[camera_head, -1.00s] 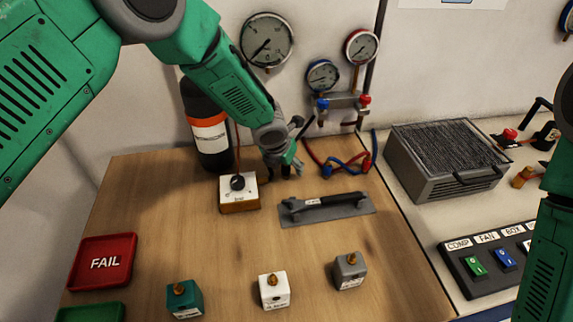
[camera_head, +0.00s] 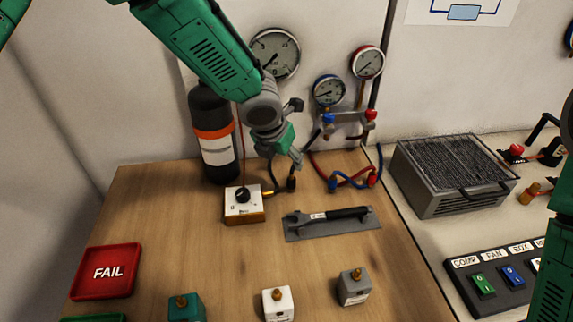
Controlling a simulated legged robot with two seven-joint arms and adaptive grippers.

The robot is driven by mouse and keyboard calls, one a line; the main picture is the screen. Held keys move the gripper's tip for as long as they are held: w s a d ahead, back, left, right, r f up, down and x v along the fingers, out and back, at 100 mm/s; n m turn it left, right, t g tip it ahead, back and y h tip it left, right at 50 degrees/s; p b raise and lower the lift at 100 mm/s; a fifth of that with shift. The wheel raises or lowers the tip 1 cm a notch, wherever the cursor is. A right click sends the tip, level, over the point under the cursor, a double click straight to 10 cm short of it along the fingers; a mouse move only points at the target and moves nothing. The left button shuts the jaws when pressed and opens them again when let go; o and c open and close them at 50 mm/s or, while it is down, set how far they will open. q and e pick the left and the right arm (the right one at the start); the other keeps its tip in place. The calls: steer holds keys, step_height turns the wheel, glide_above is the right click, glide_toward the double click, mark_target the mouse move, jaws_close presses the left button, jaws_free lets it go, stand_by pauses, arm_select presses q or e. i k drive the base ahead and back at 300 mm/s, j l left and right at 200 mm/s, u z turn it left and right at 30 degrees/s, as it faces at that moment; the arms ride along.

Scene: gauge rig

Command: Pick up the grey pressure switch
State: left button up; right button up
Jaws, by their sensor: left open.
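The grey pressure switch (camera_head: 354,288) is a small grey block with a brass fitting on top. It stands upright on the wooden bench at the front right of the block row. My left gripper (camera_head: 294,158) is open near the back of the bench, behind the wrench and well away from the grey switch. Its fingers are small and partly hidden by its own wrist. My right gripper is out of view; only part of my right arm shows at the right edge.
A white block (camera_head: 278,304) and a teal block (camera_head: 187,308) stand left of the grey one. A wrench on a grey mat (camera_head: 333,231), a white boxed fitting (camera_head: 244,204) and a black bottle (camera_head: 213,135) are farther back. A red FAIL tray (camera_head: 106,272) is left.

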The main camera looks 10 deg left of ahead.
mark_target(353, 285)
steer(key=k+l, duration=0.2)
steer(key=k, duration=0.3)
steer(key=k+l, duration=0.15)
steer(key=k, duration=0.3)
